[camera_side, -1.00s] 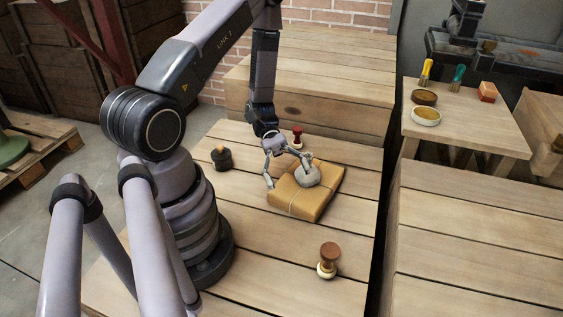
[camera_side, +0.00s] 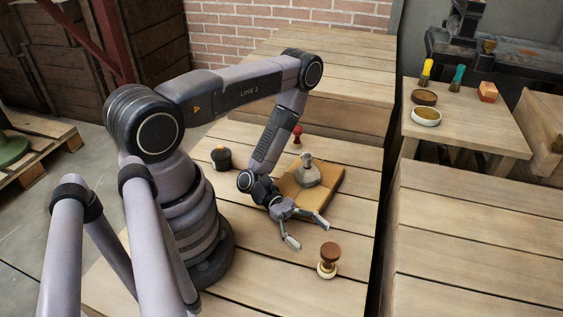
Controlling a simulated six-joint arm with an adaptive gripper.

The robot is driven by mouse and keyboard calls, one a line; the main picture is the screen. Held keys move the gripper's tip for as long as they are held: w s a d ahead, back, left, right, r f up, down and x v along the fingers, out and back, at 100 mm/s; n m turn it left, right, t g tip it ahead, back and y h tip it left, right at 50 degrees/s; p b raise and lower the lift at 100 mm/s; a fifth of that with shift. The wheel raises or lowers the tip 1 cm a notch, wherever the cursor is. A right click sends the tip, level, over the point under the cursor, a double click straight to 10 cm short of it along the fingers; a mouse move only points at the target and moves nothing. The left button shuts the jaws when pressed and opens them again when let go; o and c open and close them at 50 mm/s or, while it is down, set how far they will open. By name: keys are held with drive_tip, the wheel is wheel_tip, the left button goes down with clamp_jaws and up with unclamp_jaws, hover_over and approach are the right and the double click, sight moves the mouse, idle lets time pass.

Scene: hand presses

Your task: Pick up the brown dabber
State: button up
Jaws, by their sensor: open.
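The brown dabber (camera_side: 329,258) stands upright on the wooden table, with a dark brown knob on top and a pale round base. My gripper (camera_side: 310,236) is open and empty. It is tilted low over the table, just behind and to the left of the dabber in the side view. Its fingers are spread apart, and I see no contact with the dabber. I cannot tell the exact gap in depth.
A tan wrapped parcel (camera_side: 322,197) with a grey bag-like object (camera_side: 307,172) on it lies just behind my gripper. A red-topped stamp (camera_side: 297,134) and a dark pot (camera_side: 221,157) stand farther back. The table's right edge is near the dabber.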

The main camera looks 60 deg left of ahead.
sight(330, 249)
drive_tip(key=shift+r+x, duration=0.1)
drive_tip(key=shift+x, duration=1.35)
drive_tip(key=shift+r+x, duration=0.15)
drive_tip(key=shift+x, duration=1.3)
drive_tip(key=shift+w, duration=0.1)
drive_tip(key=shift+a, duration=0.1)
clamp_jaws()
